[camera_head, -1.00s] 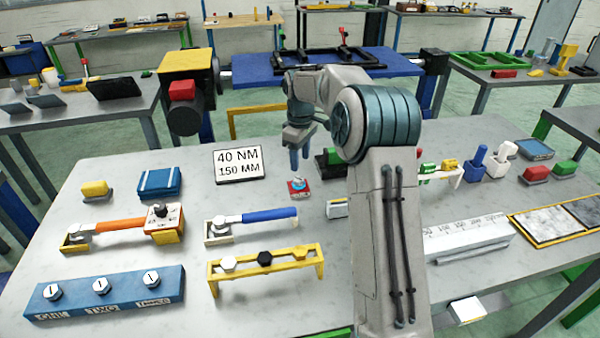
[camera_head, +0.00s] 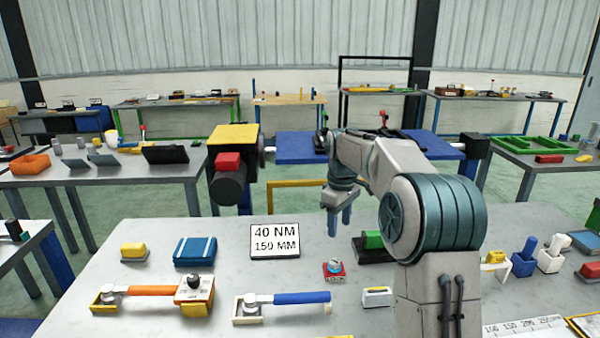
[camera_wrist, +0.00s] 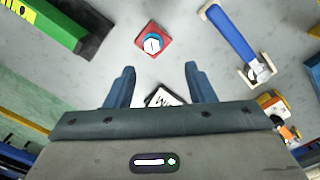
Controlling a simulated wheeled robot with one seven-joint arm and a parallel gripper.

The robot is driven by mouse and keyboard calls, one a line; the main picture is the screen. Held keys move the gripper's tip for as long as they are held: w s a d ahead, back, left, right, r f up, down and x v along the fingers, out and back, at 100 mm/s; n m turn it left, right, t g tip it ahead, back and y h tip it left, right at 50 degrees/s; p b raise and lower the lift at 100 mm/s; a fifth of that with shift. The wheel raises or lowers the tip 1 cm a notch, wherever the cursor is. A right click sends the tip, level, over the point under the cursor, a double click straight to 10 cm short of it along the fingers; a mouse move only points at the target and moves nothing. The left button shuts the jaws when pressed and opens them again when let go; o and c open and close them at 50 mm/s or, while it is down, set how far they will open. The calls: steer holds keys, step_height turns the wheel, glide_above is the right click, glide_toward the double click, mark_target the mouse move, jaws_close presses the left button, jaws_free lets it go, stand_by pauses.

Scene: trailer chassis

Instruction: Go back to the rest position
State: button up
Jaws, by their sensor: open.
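My gripper (camera_head: 339,222) hangs above the far middle of the grey table (camera_head: 110,300), fingers pointing down. In the wrist view my gripper (camera_wrist: 160,85) shows two blue fingers spread apart with nothing between them. A small red block with a blue-and-white round top (camera_head: 334,268) sits on the table below and nearer than the fingers. It also shows in the wrist view (camera_wrist: 153,40), beyond the fingertips and apart from them.
A sign reading 40 NM 150 MM (camera_head: 275,241) stands left of my gripper. A blue-handled wrench (camera_head: 285,298) and an orange-handled wrench (camera_head: 145,291) lie in front. A green and black block (camera_head: 372,244) and blue holder (camera_head: 523,262) are to the right.

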steer(key=s+r+m+t, duration=0.25)
steer(key=s+m, duration=0.25)
steer(key=s, duration=1.3)
steer(key=s+f+m, duration=0.2)
steer(key=s, duration=0.6)
steer(key=s+f+m, duration=0.2)
steer(key=s+f, duration=0.1)
steer(key=s, duration=0.5)
steer(key=shift+f, duration=0.1)
steer(key=shift+c, duration=1.2)
steer(key=shift+a, duration=0.1)
steer(key=shift+c, duration=0.2)
